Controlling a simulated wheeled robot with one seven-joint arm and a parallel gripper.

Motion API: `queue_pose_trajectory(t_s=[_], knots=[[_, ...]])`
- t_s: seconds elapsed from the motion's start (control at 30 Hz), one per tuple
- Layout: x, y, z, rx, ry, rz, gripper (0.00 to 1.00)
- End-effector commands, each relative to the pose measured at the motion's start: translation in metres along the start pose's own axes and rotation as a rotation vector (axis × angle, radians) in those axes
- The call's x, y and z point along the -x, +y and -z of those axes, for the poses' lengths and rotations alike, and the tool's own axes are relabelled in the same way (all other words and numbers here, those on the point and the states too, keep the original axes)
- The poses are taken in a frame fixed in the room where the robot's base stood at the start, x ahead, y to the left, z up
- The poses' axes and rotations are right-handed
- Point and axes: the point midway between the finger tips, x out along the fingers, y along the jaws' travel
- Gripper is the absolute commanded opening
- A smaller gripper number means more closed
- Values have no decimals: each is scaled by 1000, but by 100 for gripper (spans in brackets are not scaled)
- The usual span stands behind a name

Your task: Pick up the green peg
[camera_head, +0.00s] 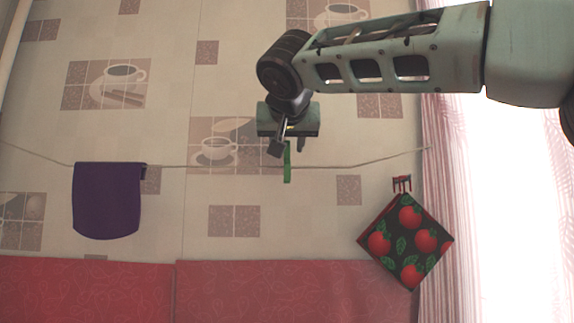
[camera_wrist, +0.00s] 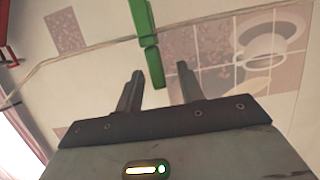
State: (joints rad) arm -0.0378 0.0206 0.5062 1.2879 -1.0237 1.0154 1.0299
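The green peg (camera_head: 287,167) hangs upright on a thin line stretched in front of the patterned wall. In the wrist view the peg (camera_wrist: 148,45) crosses the line, and its near end shows between my two fingertips. My gripper (camera_wrist: 160,72) is open, with a clear gap on each side of the peg and nothing held. In the head view my gripper (camera_head: 285,146) is just above the peg, and its fingers partly cover the peg's upper end. I cannot tell how far the peg is from the fingers in depth.
The line (camera_head: 220,166) sags between both sides. A purple cloth (camera_head: 106,203) hangs from it at left. Red oilcloth (camera_head: 290,290) spans the bottom.

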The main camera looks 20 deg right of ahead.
Motion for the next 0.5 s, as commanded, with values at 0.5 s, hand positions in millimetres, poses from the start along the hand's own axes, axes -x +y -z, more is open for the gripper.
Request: queue_pose_trajectory(t_s=[0.5], knots=[[1,0,1,0,1,0,0]])
